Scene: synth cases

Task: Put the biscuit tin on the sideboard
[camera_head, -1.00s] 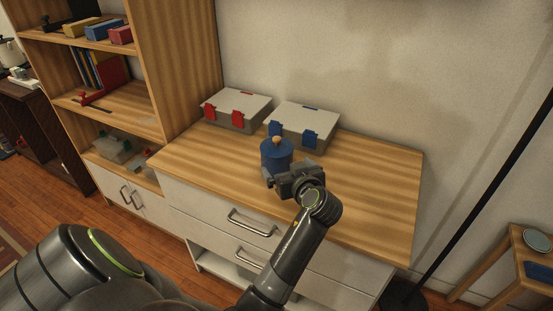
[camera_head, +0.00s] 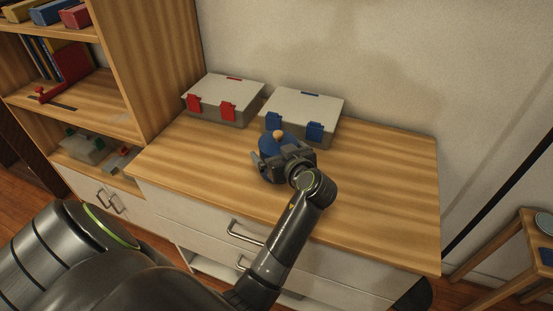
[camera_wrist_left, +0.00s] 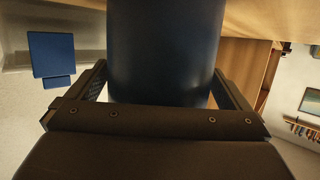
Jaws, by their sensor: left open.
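The biscuit tin (camera_head: 270,147) is a blue cylinder with a round wooden knob on its lid. It appears upright on the wooden top of the sideboard (camera_head: 378,190), in front of the blue-latched case; its base is hidden. My left gripper (camera_head: 281,157) is open at the tin, with a finger on either side of it. In the left wrist view the tin (camera_wrist_left: 165,50) fills the space between the two fingers. Whether either finger touches it I cannot tell. My right gripper is not in view.
Two grey cases stand at the back of the sideboard: one with red latches (camera_head: 225,98), one with blue latches (camera_head: 302,113) close behind the tin. A shelf unit (camera_head: 150,75) adjoins on the left. The sideboard's right part is clear. A small wooden stand (camera_head: 515,240) is at far right.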

